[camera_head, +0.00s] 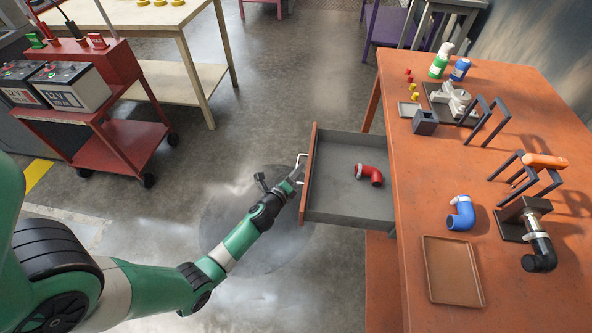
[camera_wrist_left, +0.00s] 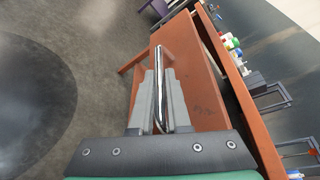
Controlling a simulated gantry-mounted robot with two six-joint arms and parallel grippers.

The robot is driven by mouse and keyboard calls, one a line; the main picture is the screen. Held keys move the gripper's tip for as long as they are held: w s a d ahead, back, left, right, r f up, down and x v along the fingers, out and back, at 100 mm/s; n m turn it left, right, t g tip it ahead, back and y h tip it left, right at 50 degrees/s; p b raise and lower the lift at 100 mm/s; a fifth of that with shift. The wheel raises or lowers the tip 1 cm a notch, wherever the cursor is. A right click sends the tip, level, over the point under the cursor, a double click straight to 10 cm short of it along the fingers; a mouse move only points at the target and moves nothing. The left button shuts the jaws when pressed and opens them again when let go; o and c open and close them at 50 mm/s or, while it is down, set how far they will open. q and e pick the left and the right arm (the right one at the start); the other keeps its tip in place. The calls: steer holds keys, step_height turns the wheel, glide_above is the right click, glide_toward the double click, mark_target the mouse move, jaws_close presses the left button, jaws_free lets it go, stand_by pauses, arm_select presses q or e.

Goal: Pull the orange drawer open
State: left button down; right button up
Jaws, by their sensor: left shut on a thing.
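The orange drawer (camera_head: 309,170) is pulled out from the left side of the orange workbench, and its grey inside (camera_head: 330,195) shows. A red elbow pipe (camera_head: 370,174) lies in it. My left gripper (camera_head: 296,176) is at the drawer's front, on the metal handle (camera_head: 300,162). In the left wrist view, the two grey fingers (camera_wrist_left: 160,105) are closed around the shiny handle bar (camera_wrist_left: 161,62), with the orange drawer front (camera_wrist_left: 198,85) just beyond. My right gripper is not in view.
The orange workbench (camera_head: 410,200) holds a brown tray (camera_head: 452,270), a blue elbow pipe (camera_head: 461,214), bottles and dark stands. A red cart (camera_head: 95,140) with batteries stands at the left. The floor left of the drawer is clear apart from my arm.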

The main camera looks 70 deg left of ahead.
arm_select(q)
steer(key=shift+w, duration=0.1)
steer(key=c, duration=1.2)
jaws_free()
steer(key=shift+o, duration=0.2)
steer(key=p+v, duration=0.2)
steer(key=v, duration=0.9)
steer(key=shift+s+d, duration=0.25)
steer(key=shift+d, duration=0.05)
